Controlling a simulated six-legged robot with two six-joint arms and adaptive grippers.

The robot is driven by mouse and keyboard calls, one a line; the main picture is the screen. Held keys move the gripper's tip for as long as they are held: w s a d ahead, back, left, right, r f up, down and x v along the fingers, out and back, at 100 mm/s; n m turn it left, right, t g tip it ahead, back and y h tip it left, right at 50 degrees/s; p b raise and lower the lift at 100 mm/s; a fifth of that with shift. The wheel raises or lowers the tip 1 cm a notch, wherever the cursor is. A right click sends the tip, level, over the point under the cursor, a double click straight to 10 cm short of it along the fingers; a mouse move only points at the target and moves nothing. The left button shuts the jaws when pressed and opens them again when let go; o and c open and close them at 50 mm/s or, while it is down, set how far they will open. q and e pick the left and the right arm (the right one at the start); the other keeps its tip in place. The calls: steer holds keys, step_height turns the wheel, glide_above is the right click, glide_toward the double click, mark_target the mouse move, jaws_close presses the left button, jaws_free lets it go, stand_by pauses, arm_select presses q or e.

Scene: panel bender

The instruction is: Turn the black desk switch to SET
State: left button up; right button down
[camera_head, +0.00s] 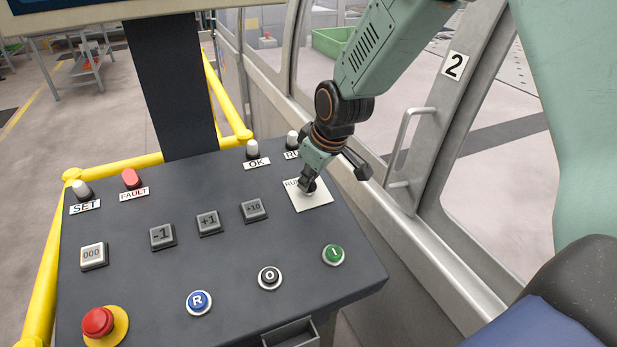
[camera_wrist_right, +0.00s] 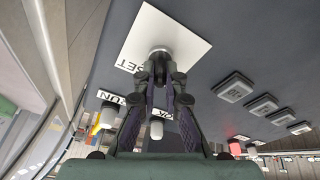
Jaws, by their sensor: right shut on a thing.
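The desk switch (camera_wrist_right: 160,51) stands on a white square plate (camera_head: 318,203) at the right of the dark desk. In the right wrist view its round metal base shows between my fingertips; the knob is mostly hidden by them. My right gripper (camera_head: 307,184) reaches down from above and is shut on the switch. The plate carries a partly covered "RU…" label (camera_head: 291,184) in the head view and a "SET" label (camera_wrist_right: 129,67) in the right wrist view. Which way the knob points cannot be told. My left gripper is not in view.
The desk also bears a red emergency button (camera_head: 97,321), blue R button (camera_head: 199,301), O button (camera_head: 269,276), green button (camera_head: 333,254) and several square keys. Lamps line its back edge, including OK (camera_head: 253,149). A dark post and yellow rails stand behind; a machine frame with handle (camera_head: 402,150) is right.

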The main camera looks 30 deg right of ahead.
steer(key=shift+m, duration=0.4)
steer(key=shift+p, duration=0.35)
steer(key=shift+f+m+b, duration=0.1)
steer(key=shift+m+b, duration=0.2)
steer(key=shift+m, duration=0.6)
steer(key=m+b, duration=0.2)
steer(key=b, duration=0.2)
steer(key=m+h+b, duration=0.1)
steer(key=m+b, duration=0.2)
steer(key=b, duration=0.1)
steer(key=shift+d+f+m, duration=0.15)
steer(key=shift+m, duration=0.15)
steer(key=shift+r+m+h+b, duration=0.2)
steer(key=shift+m+h+b, duration=0.4)
steer(key=shift+m+b, duration=1.05)
steer(key=shift+m, duration=0.45)
steer(key=c, duration=1.4)
jaws_free()
steer(key=shift+c, duration=0.2)
